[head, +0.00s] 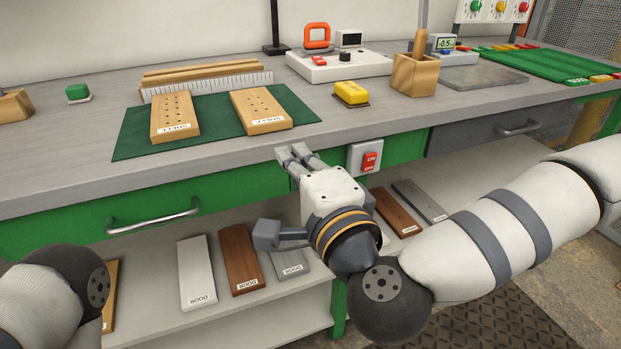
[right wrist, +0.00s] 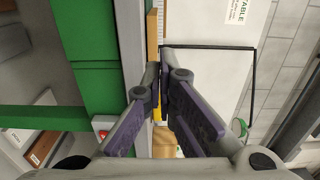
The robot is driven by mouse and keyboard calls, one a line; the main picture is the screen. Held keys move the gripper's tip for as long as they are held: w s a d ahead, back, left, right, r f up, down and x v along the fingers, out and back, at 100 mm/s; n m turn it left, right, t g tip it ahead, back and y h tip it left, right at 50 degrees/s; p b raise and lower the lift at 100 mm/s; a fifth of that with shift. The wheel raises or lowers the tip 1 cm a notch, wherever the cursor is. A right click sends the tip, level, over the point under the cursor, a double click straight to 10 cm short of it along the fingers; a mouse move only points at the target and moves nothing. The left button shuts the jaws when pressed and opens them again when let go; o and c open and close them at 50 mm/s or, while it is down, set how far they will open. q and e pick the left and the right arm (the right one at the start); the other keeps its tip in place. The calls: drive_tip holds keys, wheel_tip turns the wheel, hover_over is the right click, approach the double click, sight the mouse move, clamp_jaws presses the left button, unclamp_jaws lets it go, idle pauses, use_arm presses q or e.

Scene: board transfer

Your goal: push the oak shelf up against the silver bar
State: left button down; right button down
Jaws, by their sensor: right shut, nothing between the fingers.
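Two light oak boards lie on the green mat (head: 205,142), a left one (head: 175,117) and a right one (head: 261,110). Both carry small holes and a white label on the near end. The silver bar (head: 207,86), marked like a ruler, runs across behind their far ends. Whether either board touches it I cannot tell. My right gripper (head: 292,152) is shut and empty at the table's front edge, just in front of the right board's near end and apart from it. Its fingers also show in the right wrist view (right wrist: 160,80). My left gripper is out of view.
A yellow block (head: 351,93) and wooden holder (head: 415,74) stand to the right of the mat. A red switch (head: 370,162) is on the table front beside my right gripper. A drawer handle (head: 153,217) sticks out below. Several boards lie on the lower shelf.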

drive_tip(key=v, duration=0.4)
drive_tip(key=shift+d, duration=0.1)
